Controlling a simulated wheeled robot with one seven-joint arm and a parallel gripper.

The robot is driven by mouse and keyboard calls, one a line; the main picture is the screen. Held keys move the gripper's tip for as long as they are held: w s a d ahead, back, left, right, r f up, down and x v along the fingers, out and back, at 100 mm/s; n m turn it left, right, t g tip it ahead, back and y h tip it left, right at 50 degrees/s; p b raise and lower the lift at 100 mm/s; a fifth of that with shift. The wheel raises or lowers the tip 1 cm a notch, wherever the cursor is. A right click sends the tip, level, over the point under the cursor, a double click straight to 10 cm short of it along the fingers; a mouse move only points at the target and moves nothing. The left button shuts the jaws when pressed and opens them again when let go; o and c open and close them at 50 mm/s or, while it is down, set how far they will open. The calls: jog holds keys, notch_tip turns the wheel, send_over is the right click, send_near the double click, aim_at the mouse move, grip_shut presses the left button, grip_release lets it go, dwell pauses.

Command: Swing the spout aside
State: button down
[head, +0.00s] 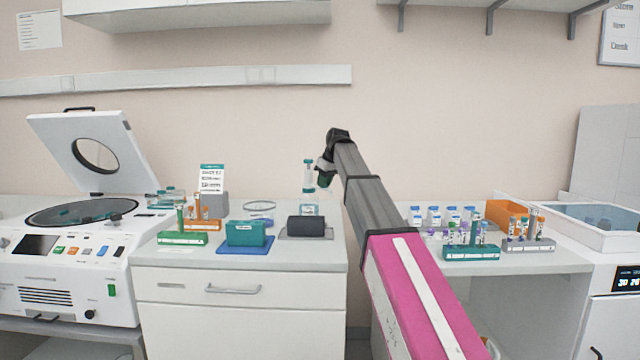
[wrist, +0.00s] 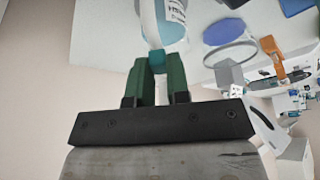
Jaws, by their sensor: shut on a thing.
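A slim dispenser with a teal top (head: 308,162) stands upright near the back right of the left counter, its clear lower part (head: 310,209) on the worktop. In the wrist view its pale, labelled body (wrist: 165,22) is cut by the top edge. My gripper (head: 322,180) is beside it on the right, at the height of its upper part. In the wrist view my gripper's green fingers (wrist: 160,72) are closed on a small teal piece (wrist: 157,57), which looks like the spout. The spout's far end and exact direction are hidden by the fingers.
A dark roller-like block (head: 306,227), a teal box (head: 246,233) and a round clear dish (head: 259,207) are near the dispenser. A green tube rack (head: 182,238) is farther left, beside the open-lidded centrifuge (head: 75,260). A gap separates the two counters.

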jog(key=shift+w+d+n+g, duration=0.3)
jog(key=shift+w+d+n, duration=0.25)
jog(key=shift+n, duration=0.25)
jog(key=c, duration=1.1)
grip_release()
jog(key=shift+y, duration=0.3)
jog(key=v, duration=1.1)
jog(key=shift+a, duration=0.15)
